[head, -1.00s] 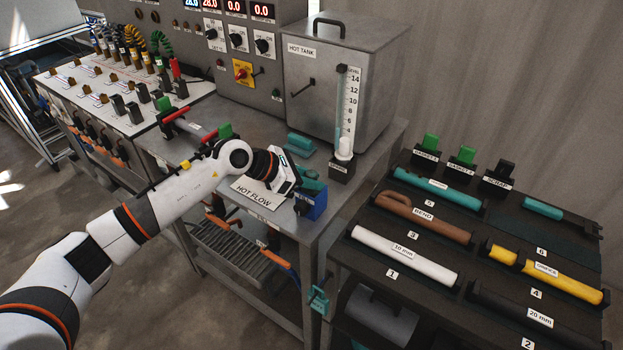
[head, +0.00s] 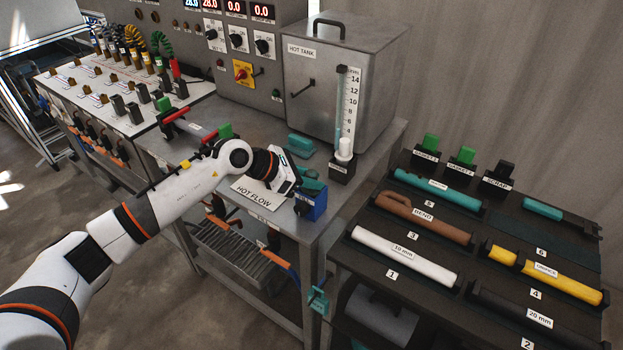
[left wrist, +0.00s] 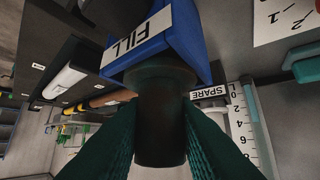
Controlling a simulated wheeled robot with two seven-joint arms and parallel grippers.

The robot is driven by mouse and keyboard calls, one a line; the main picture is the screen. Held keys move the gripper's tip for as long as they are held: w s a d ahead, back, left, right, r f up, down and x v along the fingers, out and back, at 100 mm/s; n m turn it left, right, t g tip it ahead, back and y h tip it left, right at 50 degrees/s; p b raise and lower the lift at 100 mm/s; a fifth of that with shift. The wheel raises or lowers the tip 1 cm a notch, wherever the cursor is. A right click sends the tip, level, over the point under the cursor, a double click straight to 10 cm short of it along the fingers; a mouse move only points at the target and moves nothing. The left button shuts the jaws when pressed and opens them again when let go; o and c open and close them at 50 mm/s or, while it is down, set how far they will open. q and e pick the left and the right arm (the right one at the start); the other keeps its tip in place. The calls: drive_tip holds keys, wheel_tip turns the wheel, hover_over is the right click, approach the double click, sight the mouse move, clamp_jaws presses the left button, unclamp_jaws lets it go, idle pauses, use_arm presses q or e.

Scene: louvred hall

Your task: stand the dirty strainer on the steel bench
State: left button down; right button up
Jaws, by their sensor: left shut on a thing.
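My left gripper (head: 311,181) reaches across the steel bench (head: 262,129) to the blue block (head: 313,208) at its front edge. In the left wrist view, its teal fingers are shut on a dark cylinder (left wrist: 160,130), which looks like the dirty strainer. The cylinder's wider end is against or just in front of the blue block marked FILL (left wrist: 190,25); I cannot tell whether it is still seated there. In the head view the cylinder is hidden by the gripper. A white strainer (head: 345,149) stands in the dark SPARE holder (head: 342,170). My right gripper is out of view.
The hot tank (head: 350,75) with its level scale stands at the back of the bench. A teal block (head: 300,146) and the HOT FLOW plate (head: 254,193) are close to my left wrist. A dark rack (head: 480,235) with several pipes stands at the right.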

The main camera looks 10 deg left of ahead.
use_arm(q)
wheel_tip(320, 180, up, 13)
drive_tip(key=p, duration=0.7)
drive_tip(key=shift+f, duration=0.1)
idle(0.4)
